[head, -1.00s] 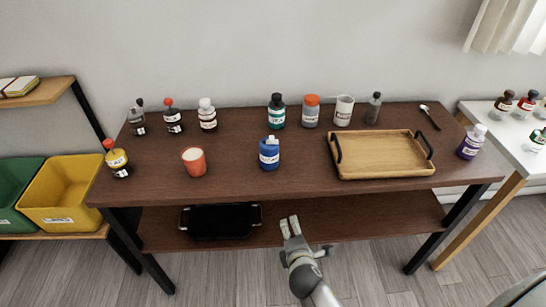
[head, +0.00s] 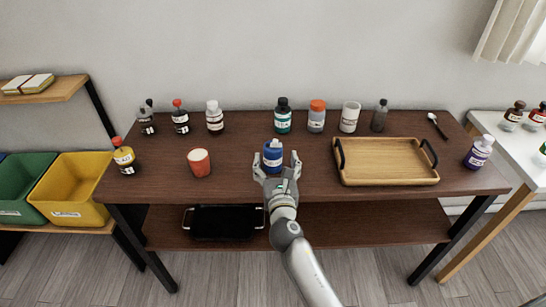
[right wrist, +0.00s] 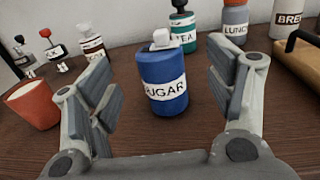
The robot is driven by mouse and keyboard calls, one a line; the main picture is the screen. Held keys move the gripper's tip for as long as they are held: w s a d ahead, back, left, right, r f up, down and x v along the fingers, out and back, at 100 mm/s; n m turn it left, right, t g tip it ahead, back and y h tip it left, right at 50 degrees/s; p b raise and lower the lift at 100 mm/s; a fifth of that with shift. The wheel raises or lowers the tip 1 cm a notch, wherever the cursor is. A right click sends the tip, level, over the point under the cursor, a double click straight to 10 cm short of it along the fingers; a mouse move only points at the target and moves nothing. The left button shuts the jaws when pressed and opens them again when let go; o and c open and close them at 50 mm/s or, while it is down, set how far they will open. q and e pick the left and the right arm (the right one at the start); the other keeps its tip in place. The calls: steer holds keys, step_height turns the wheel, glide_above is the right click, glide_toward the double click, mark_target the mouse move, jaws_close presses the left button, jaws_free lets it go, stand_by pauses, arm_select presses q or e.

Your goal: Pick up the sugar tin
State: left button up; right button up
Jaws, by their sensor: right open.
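The sugar tin (head: 273,154) is a blue can with a white label and a pale knob on top, standing upright near the front middle of the brown table. In the right wrist view the label on the tin (right wrist: 163,85) reads SUGAR. My right gripper (head: 276,166) is open at the tin, its fingers to the left and right of it in the head view. In the right wrist view the tin stands ahead between the open fingers of the gripper (right wrist: 160,100), with gaps on both sides. My left gripper is not in view.
An orange-red cup (head: 199,163) stands left of the tin. A wooden tray (head: 388,178) with dark handles lies to the right. A teal TEA tin (head: 283,120) and an orange-lidded tin (head: 317,119) stand behind. The table between cup and tin is clear.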

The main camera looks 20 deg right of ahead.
mark_target(274, 154)
steer(key=shift+f+b+x, duration=0.2)
steer(key=shift+b+x, duration=0.15)
steer(key=shift+x, duration=3.2)
steer(key=shift+a, duration=0.15)
steer(key=c, duration=1.2)
